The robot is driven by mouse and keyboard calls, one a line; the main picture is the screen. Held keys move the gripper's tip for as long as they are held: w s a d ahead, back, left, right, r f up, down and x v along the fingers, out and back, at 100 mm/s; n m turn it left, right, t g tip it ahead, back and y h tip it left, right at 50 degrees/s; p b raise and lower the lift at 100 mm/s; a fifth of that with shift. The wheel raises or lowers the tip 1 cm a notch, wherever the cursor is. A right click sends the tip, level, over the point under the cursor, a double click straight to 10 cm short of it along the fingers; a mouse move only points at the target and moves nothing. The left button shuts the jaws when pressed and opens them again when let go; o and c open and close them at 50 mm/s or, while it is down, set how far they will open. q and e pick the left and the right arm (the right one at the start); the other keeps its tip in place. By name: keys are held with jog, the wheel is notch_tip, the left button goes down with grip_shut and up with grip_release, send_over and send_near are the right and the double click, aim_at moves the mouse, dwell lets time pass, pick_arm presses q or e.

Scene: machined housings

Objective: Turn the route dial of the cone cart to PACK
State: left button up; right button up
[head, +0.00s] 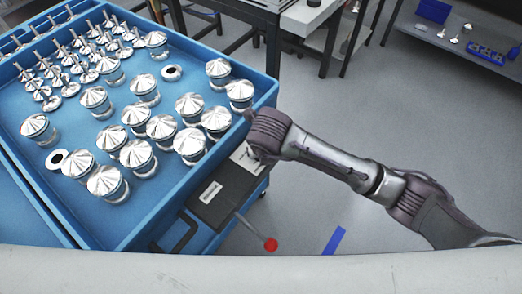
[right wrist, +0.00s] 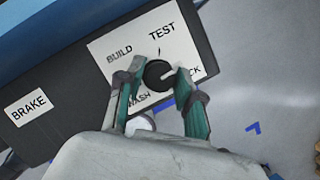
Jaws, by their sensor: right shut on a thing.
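The route dial (right wrist: 157,74) is a small black knob on a white label plate (right wrist: 104,46) in the right wrist view. BUILD, TEST, part of PACK and part of WASH are readable around it. A pale mark on the knob points right, towards the partly covered PACK. My right gripper (right wrist: 160,86) is shut on the dial, one green-padded finger on each side. In the head view the cone cart (head: 125,240) is a blue tray cart carrying silver cones. My right wrist (head: 268,135) is at its right side and hides the dial there. My left gripper is not in view.
A dark control box (head: 215,200) on the cart's side carries the plate and a BRAKE label (right wrist: 29,105). A lever with a red ball (head: 271,244) sticks out below. A shelf with blue bins (head: 490,52) stands far right. The grey floor (head: 430,120) between is clear.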

jog(key=shift+m, duration=0.4)
jog(key=o, duration=1.2)
jog(key=shift+c, duration=0.2)
jog(key=shift+r, duration=0.1)
jog(key=a+v, duration=0.1)
jog(key=v, duration=1)
jog(key=shift+s+d+r, duration=0.25)
jog(key=shift+d+r, duration=0.1)
